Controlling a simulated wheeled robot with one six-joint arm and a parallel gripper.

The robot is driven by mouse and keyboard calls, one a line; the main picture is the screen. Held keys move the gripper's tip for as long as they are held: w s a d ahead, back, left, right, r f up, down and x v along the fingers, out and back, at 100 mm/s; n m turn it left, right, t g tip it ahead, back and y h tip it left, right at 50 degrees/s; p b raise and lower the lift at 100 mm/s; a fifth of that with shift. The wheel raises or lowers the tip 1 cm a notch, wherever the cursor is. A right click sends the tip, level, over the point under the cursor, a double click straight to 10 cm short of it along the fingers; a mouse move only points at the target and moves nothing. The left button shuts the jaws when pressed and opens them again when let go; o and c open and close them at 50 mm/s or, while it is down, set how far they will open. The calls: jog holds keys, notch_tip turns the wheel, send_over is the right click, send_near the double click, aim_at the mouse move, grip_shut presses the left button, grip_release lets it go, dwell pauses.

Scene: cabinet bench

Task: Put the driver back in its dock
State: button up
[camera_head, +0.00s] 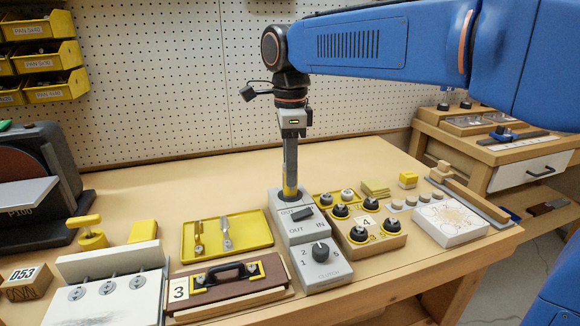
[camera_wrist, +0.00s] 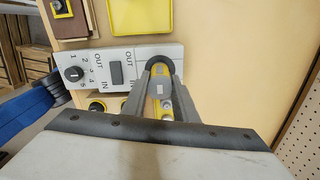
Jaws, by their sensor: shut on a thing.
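My gripper (camera_head: 290,176) points straight down over the back end of the grey dock (camera_head: 318,270) in the head view. It is shut on the driver (camera_head: 290,190), of which a yellow and dark part shows between the fingers. The driver looks upright, at the dock's round dark opening; I cannot tell how deep it sits. In the wrist view the fingers (camera_wrist: 160,98) close around the yellow driver at the end of the dock (camera_wrist: 130,54). The dock has an OUT/IN rocker switch (camera_head: 302,213) and a numbered clutch dial (camera_head: 320,251).
A yellow tray (camera_head: 262,244) with small tools and a brown board with a black handle (camera_head: 228,274) lie left of the dock. A wooden block with black knobs (camera_head: 386,245) stands close on the right. The bench behind the dock is mostly clear up to the pegboard.

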jog(key=shift+f, duration=0.4)
dwell(0.9)
jog(key=o, duration=1.3)
jog(key=shift+r, duration=3.5)
